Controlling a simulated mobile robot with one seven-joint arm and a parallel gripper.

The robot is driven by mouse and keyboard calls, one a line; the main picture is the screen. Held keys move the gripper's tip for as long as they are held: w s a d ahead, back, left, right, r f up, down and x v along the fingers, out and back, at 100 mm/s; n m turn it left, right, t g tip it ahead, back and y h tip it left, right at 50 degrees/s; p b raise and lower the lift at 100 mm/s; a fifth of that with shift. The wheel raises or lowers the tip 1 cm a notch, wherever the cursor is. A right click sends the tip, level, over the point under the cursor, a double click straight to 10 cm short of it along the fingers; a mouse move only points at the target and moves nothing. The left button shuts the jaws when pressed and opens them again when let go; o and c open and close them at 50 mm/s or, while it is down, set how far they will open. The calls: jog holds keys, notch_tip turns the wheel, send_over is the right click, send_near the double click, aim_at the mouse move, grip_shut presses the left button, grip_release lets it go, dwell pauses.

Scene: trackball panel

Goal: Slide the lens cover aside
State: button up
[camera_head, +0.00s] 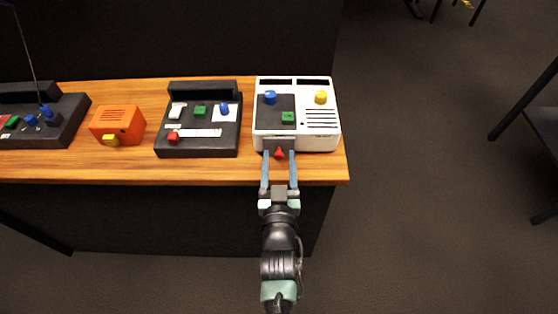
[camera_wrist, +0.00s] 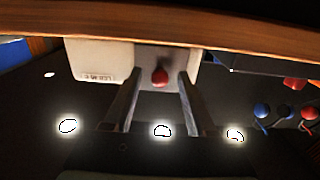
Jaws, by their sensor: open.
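A white panel box (camera_head: 322,136) stands at the right end of the wooden table, with a dark grey plate on its top left. A grey cover piece (camera_head: 287,143) with a red knob (camera_head: 279,154) is on its front; I take this to be the lens cover. In the wrist view the cover (camera_wrist: 178,57) and knob (camera_wrist: 160,77) show on the white box. My gripper (camera_head: 279,159) is open, one finger on each side of the knob. In the wrist view, its fingers (camera_wrist: 159,82) show gaps to the knob. Any lens is hidden.
The box top carries a blue knob (camera_head: 270,97), a green button (camera_head: 288,117) and a yellow knob (camera_head: 321,97). To the left are a black panel (camera_head: 198,150), an orange box (camera_head: 127,122) and another black panel (camera_head: 40,138). The table's front edge lies below my fingers.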

grip_shut()
dwell(1.4)
